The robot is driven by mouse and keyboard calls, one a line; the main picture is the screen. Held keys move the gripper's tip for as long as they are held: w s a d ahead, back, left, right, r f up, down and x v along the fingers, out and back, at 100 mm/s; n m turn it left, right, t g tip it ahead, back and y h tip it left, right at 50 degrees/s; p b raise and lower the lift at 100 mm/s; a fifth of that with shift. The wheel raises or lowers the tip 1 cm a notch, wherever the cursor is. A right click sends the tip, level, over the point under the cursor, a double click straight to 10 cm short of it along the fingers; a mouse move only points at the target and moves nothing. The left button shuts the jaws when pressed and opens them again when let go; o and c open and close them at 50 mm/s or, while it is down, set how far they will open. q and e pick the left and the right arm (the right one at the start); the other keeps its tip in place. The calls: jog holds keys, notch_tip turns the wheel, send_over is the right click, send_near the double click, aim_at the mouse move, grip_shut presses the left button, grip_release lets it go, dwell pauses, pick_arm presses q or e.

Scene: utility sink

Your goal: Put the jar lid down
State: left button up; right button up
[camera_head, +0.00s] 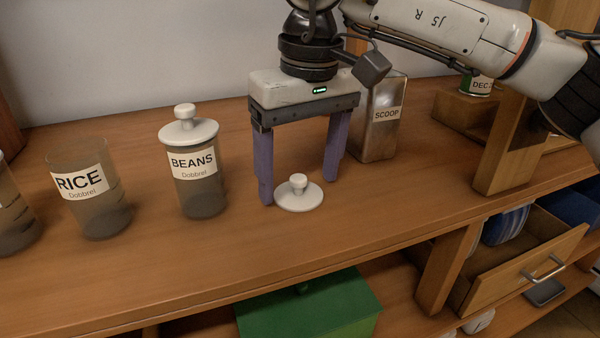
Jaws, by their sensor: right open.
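A white jar lid (299,194) with a round knob lies flat, knob up, on the wooden counter (350,235). My right gripper (298,190) points down over it, with its two purple fingers spread wide. The left finger is beside the lid's left edge, and the right finger is behind it to the right. The fingers are open and do not grip the knob. The glass jar labelled RICE (88,190) stands without a lid at the left. My left gripper is not in view.
The BEANS jar (193,165) with its white lid on stands left of my right gripper. A metal SCOOP canister (378,120) stands close behind its right finger. An open drawer (520,265) and green box (310,305) are below the counter. The counter's front is clear.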

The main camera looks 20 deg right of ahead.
aim_at(306, 200)
notch_tip(306, 200, up, 12)
jog(key=s+p, duration=0.1)
jog(key=p, duration=0.1)
jog(key=shift+s+d+f, duration=0.15)
jog(key=shift+s+f, duration=0.05)
jog(key=shift+f, duration=0.05)
